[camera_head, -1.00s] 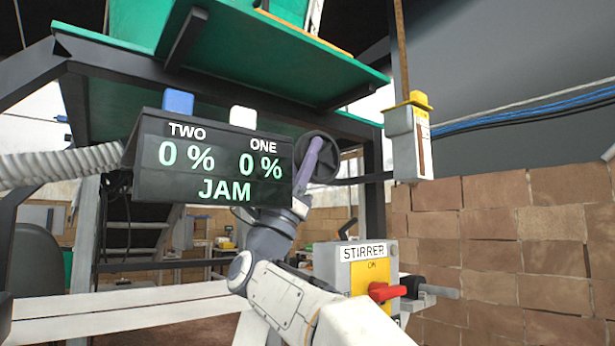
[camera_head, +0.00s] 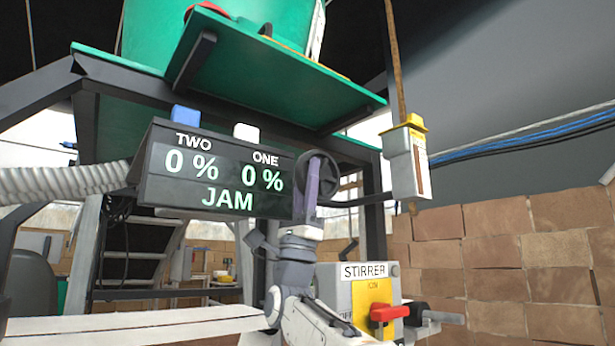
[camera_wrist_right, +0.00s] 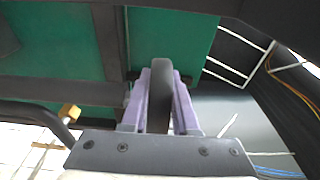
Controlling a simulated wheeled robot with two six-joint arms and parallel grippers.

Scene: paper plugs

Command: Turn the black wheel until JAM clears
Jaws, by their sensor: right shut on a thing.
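The black wheel (camera_head: 328,172) is at the right end of the dark display panel (camera_head: 160,194). The panel reads TWO 0 %, ONE 0 % and JAM. My right gripper (camera_head: 313,178), with purple fingers, reaches up from below and is shut on the wheel's rim. In the right wrist view the purple fingers (camera_wrist_right: 161,95) stand on both sides of a dark rim piece (camera_wrist_right: 160,100). The fingers hide part of the wheel in the head view. My left gripper is not in view.
The STIRRER box (camera_head: 350,295) with a red switch handle (camera_head: 390,312) stands below right of the wheel. A grey and yellow box (camera_head: 408,160) hangs at the right. A green platform (camera_head: 270,75) on a dark frame is overhead. A brick wall (camera_head: 520,235) stands at the right.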

